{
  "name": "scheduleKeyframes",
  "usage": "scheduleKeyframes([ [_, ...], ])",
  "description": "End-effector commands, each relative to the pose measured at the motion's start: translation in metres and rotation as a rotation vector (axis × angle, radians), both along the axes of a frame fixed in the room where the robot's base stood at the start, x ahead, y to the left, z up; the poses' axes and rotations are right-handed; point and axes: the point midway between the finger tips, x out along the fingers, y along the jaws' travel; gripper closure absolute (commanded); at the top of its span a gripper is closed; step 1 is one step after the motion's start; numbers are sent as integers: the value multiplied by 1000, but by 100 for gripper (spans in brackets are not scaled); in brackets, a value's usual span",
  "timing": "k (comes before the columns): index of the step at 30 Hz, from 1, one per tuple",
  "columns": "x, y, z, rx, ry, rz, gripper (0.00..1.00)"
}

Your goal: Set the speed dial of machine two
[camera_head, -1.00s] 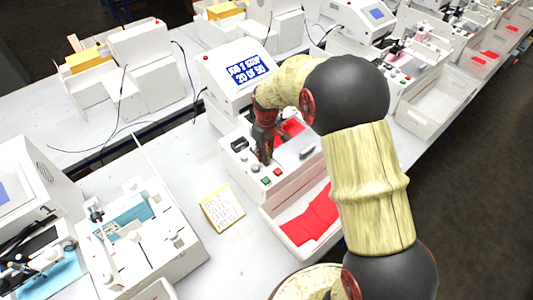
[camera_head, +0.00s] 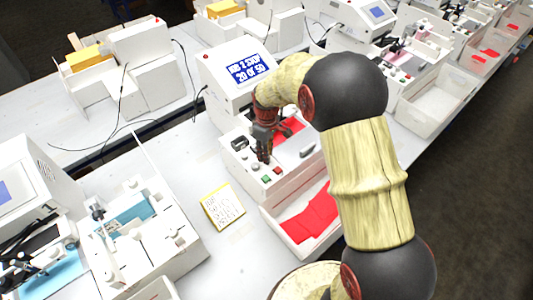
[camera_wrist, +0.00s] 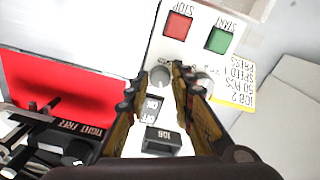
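Machine two (camera_head: 222,79) stands at the picture's middle in the head view, its blue screen (camera_head: 249,68) lit with a job line and "20 OF 50". My gripper (camera_head: 264,157) points down at its control panel. In the wrist view, a round grey knob (camera_wrist: 160,75) shows between my two fingertips (camera_wrist: 161,83). A gap shows between the fingers; I cannot tell whether they touch the knob. Part of a printed scale shows behind the right finger. A red STOP button (camera_wrist: 177,25) and a green START button (camera_wrist: 219,40) lie beyond. The knob's setting is not readable.
The ON/OFF switch (camera_wrist: 152,108) and a dark JOB control (camera_wrist: 160,141) sit close to my fingers. A yellow note (camera_head: 223,209) lies left of the machine, reading job 2, speed 1, 50 pcs. A bin with red sheets (camera_head: 307,219) stands in front. Another machine (camera_head: 185,240) is at left.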

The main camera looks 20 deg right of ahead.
Motion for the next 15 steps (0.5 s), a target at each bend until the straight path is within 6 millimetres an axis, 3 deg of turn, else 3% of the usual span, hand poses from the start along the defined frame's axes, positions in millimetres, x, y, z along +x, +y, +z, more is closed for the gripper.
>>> scheduleKeyframes([
  [10,0,0,1,0,0,-1,72],
  [15,1,0,18,1,-2,-1,72],
])
